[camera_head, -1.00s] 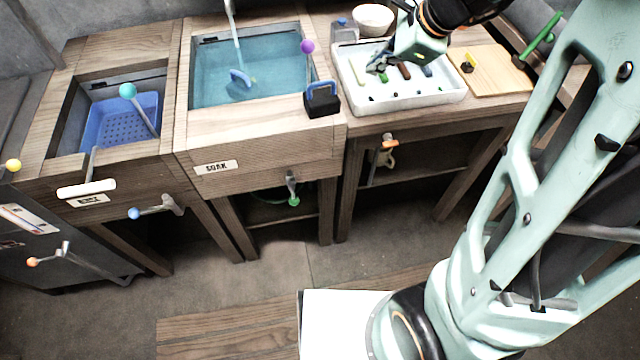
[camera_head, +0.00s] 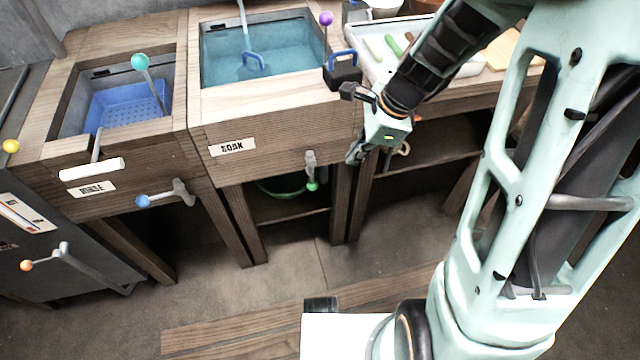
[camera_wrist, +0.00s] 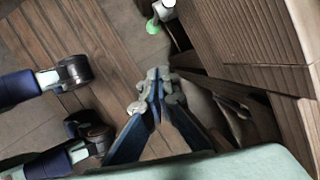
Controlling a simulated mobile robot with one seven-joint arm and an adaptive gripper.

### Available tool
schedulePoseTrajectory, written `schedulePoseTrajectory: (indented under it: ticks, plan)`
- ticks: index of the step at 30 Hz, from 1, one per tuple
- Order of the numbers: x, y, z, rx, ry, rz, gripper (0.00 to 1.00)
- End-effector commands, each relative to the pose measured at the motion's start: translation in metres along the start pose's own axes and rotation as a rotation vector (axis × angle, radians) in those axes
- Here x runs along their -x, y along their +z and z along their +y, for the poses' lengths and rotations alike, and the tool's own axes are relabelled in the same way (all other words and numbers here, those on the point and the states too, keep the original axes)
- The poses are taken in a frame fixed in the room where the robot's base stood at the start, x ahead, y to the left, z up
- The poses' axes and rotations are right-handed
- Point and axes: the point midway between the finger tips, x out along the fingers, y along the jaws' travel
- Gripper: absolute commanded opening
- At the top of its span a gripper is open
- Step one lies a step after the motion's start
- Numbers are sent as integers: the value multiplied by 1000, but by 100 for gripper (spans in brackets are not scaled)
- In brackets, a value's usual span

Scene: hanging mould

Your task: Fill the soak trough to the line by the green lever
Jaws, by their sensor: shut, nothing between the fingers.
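The soak trough (camera_head: 275,108) is a wooden-framed basin with a "SOAK" label, holding blue water; I cannot make out a fill line. The green lever (camera_head: 312,186) hangs on the trough's front at lower right, a grey handle with a green knob. Its green end also shows at the top of the wrist view (camera_wrist: 153,26). My gripper (camera_head: 354,156) is shut and empty, pointing down in front of the bench, to the right of the lever and apart from it. Its closed fingers show in the wrist view (camera_wrist: 157,78).
The rinse trough (camera_head: 60,150) with a blue basket (camera_head: 125,105) stands at left, with a blue-knobbed lever (camera_head: 143,201). A purple knob (camera_head: 326,18) and a dark block with a blue handle (camera_head: 342,67) are at the soak trough's right. A white tray (camera_head: 470,68) is behind my arm.

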Motion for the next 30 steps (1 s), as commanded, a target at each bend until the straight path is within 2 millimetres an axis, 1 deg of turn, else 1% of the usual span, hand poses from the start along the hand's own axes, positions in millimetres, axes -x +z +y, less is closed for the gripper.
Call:
schedulePoseTrajectory:
  ticks: [10, 14, 17, 24, 29, 30]
  plan:
    - [-1, 0, 1, 0, 2, 0, 0]
    - [-9, 0, 1, -1, 4, 0, 0]
    - [-23, -1, 2, -2, 5, -1, 0]
    - [-76, -2, 3, 0, 6, 0, 0]
    - [-108, -1, 3, -1, 6, -1, 0]
    - [-111, 5, 2, 4, 4, -1, 0]
